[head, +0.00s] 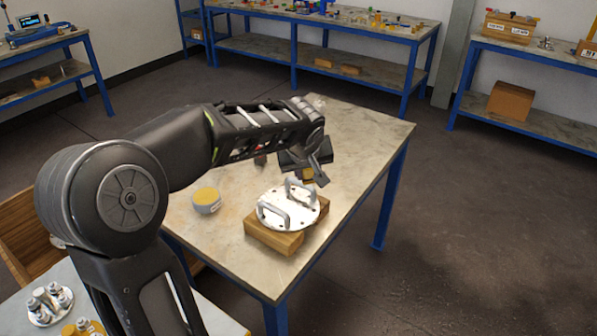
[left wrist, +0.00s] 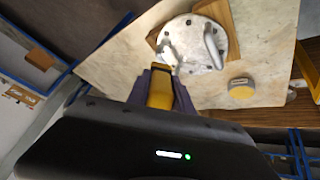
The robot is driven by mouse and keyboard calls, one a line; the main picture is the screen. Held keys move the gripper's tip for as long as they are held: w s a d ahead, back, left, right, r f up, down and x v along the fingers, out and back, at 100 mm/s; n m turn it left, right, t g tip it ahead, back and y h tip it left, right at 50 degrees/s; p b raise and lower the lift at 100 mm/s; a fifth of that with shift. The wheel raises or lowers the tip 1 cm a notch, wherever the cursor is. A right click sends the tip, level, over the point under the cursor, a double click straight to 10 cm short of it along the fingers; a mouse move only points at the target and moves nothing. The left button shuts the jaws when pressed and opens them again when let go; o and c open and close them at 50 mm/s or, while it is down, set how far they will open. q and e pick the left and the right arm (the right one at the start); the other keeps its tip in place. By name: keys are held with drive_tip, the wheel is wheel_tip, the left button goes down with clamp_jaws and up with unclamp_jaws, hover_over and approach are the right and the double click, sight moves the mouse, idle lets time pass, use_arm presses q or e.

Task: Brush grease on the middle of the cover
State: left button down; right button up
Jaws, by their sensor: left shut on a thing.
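The cover (head: 272,203) is a round white plate with holes around its rim and two raised handles. It lies on wooden blocks (head: 273,238) on the table, and it also shows in the left wrist view (left wrist: 203,62). My left gripper (head: 314,174) is above the cover's far right edge, shut on a yellow piece (left wrist: 160,90), which looks like the brush. The brush's bristles cannot be made out, so I cannot tell whether they touch the cover. The grease pot (head: 206,198), a grey round tub with yellow content, stands left of the cover. My right gripper is out of view.
The table (head: 365,135) has free room behind the cover and at its front. A small dark item (head: 260,160) lies behind the pot. A side surface (head: 215,318) at the front left holds metal fittings (head: 50,302). Blue-framed benches (head: 330,40) stand at the back.

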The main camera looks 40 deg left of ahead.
use_arm(q)
drive_tip(key=shift+s+a+r+n+y, duration=0.15)
drive_tip(key=shift+a+r+n, duration=0.15)
drive_tip(key=shift+a, duration=0.25)
drive_tip(key=shift+s+a+r+n+y, duration=0.15)
drive_tip(key=shift+a+r+n, duration=0.15)
drive_tip(key=shift+a, duration=0.25)
drive_tip(key=shift+w+f, duration=0.1)
wheel_tip(320, 180, down, 5)
drive_tip(key=b, duration=0.2)
drive_tip(key=shift+b, duration=0.35)
drive_tip(key=shift+a, duration=0.1)
